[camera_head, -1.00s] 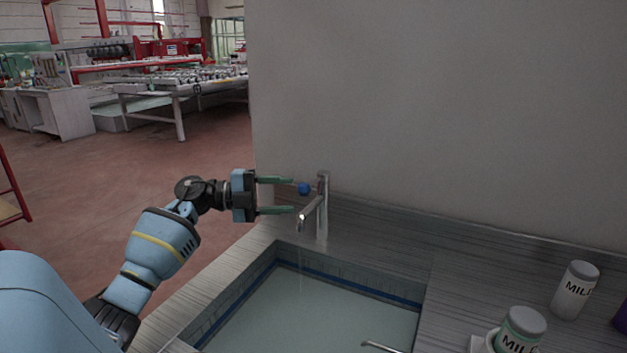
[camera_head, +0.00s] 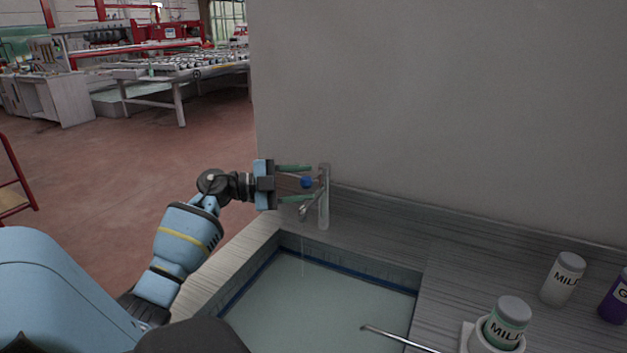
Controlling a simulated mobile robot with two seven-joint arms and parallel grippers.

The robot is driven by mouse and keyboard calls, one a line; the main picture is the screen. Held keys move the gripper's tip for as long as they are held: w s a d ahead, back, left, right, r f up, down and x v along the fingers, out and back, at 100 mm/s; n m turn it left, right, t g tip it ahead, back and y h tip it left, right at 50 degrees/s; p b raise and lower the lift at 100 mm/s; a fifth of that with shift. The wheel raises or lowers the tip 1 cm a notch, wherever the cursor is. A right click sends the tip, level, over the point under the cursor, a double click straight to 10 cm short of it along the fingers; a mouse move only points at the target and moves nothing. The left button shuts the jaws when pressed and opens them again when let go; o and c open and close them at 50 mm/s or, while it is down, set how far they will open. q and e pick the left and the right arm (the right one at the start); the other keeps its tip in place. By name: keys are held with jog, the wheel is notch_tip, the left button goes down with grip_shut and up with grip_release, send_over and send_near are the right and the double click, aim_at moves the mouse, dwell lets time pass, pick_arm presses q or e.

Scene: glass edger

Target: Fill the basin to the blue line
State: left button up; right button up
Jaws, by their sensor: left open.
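The basin (camera_head: 400,272) is sunk in the counter and holds pale greenish water (camera_head: 310,310). A dark blue line (camera_head: 350,271) runs around its inner walls. The water surface is at or very close below the line; I cannot tell exactly. My left gripper (camera_head: 298,183) is open, its green fingers above and below the knob; contact is unclear. My right gripper is not in view.
A thin metal rod (camera_head: 398,339) reaches over the basin's right side. On the counter stand a white bottle (camera_head: 562,279), a purple bottle (camera_head: 616,300) and a green-labelled bottle (camera_head: 508,323) in a white holder. A plain wall (camera_head: 440,110) rises behind.

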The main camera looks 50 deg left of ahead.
pick_arm(q)
jog(key=x, duration=0.3)
jog(key=shift+w, duration=0.1)
grip_shut()
dwell(0.4)
